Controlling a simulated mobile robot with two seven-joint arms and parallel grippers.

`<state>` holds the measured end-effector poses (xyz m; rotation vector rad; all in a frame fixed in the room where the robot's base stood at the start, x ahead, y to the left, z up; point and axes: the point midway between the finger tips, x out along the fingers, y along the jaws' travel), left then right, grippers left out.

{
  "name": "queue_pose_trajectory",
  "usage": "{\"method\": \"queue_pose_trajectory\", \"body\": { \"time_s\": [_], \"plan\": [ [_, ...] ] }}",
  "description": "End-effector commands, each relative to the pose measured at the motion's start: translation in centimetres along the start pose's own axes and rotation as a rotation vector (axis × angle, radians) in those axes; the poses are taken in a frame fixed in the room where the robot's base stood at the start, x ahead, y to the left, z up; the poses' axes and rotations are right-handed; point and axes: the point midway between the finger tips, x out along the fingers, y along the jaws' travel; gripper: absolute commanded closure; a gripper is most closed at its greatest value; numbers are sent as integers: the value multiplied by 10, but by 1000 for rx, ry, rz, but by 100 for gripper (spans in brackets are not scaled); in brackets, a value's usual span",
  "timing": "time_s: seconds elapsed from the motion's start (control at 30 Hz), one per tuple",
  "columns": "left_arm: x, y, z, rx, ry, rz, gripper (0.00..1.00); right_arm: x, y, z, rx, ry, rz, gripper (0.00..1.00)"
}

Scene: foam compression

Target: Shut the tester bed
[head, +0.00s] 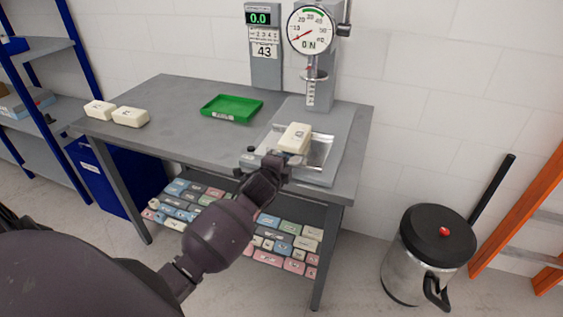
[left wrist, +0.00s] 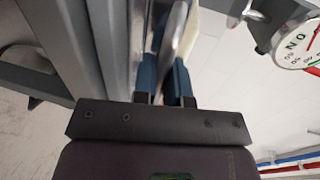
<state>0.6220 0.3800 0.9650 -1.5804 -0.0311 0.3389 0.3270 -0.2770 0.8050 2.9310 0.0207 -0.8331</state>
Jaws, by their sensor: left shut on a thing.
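The tester bed (head: 322,152) is a shiny metal tray on the tester's grey base, in front of the press column. It sits forward of the press head (head: 315,75). A cream foam block (head: 295,137) lies on the bed's left part. My left gripper (head: 268,163) is at the bed's front left edge. In the left wrist view, the blue fingers (left wrist: 165,82) of my left gripper are shut on a grey metal part at the bed's front, seemingly its handle; the arm hides the exact grip. My right gripper is not in view.
A green tray (head: 232,117) stands at the table's back middle. Two cream blocks (head: 130,117) lie at the left. A dial gauge (head: 311,28) and a display reading 0.0 (head: 258,18) rise behind. A bin (head: 430,250) stands at right. Several coloured blocks fill the lower shelf.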

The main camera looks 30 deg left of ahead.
Motion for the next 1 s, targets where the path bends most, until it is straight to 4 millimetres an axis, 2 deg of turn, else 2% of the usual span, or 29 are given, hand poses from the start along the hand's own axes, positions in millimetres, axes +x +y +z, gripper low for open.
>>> {"method": "queue_pose_trajectory", "body": {
  "time_s": [0.17, 0.37, 0.8, 1.0],
  "plan": [
    [2, 0, 0, 1, 0, 1, 100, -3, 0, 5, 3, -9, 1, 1],
    [22, -3, 0, 2, 0, 0, 100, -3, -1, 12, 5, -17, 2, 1],
    [118, -20, 0, 3, -1, 1, 100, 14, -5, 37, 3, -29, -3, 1],
    [155, -26, 1, 2, -2, 3, 100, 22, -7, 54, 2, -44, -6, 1]
  ]
}}
